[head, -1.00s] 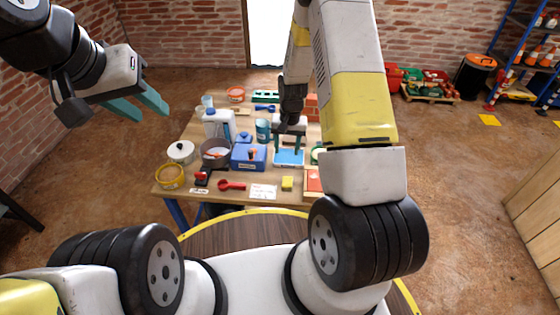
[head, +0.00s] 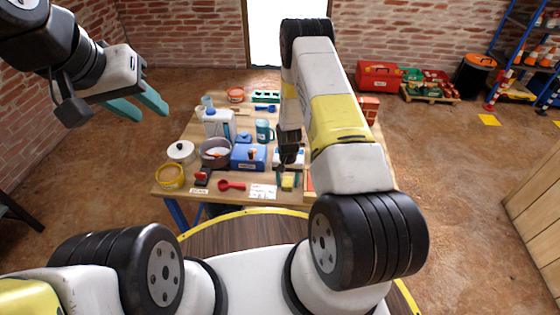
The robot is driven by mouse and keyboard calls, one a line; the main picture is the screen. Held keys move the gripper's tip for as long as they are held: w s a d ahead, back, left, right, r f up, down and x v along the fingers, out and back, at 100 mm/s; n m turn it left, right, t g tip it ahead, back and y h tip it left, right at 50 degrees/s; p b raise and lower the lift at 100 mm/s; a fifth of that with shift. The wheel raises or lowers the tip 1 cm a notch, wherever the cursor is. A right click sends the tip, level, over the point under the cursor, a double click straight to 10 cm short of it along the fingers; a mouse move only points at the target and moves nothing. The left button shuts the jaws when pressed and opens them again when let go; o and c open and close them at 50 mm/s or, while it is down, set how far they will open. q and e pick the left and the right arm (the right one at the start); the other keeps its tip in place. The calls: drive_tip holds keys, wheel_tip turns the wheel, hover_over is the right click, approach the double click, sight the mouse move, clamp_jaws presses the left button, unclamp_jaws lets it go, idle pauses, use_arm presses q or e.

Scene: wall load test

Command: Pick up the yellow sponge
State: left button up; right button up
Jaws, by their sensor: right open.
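The yellow sponge (head: 287,184) lies near the front edge of the wooden table, right of a white card (head: 262,192). My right gripper (head: 289,176) points down at the sponge, with its teal fingers apart on either side of it in the picture. I cannot tell whether the fingers touch it. My arm and gripper hide part of the table behind the sponge. My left gripper (head: 139,105) hangs in the air at the upper left, away from the table, with its two teal fingers apart and nothing between them.
Left of the sponge are a red scoop (head: 231,185), a blue box (head: 248,158), a grey pot (head: 214,153), a white pot (head: 180,151) and a yellow tub (head: 170,177). A white bottle (head: 218,125) and a teal mug (head: 264,131) stand further back.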

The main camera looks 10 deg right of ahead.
sight(287, 181)
clamp_jaws()
drive_tip(key=shift+r, duration=0.1)
drive_tip(key=shift+r, duration=0.5)
wheel_tip(287, 181, up, 2)
drive_tip(key=shift+r, duration=0.15)
drive_tip(key=s+a, duration=0.2)
drive_tip(key=s, duration=0.5)
drive_tip(key=s+a+r, duration=0.1)
drive_tip(key=s+a, duration=0.1)
drive_tip(key=s, duration=0.6)
drive_tip(key=shift+s+a+r, duration=0.25)
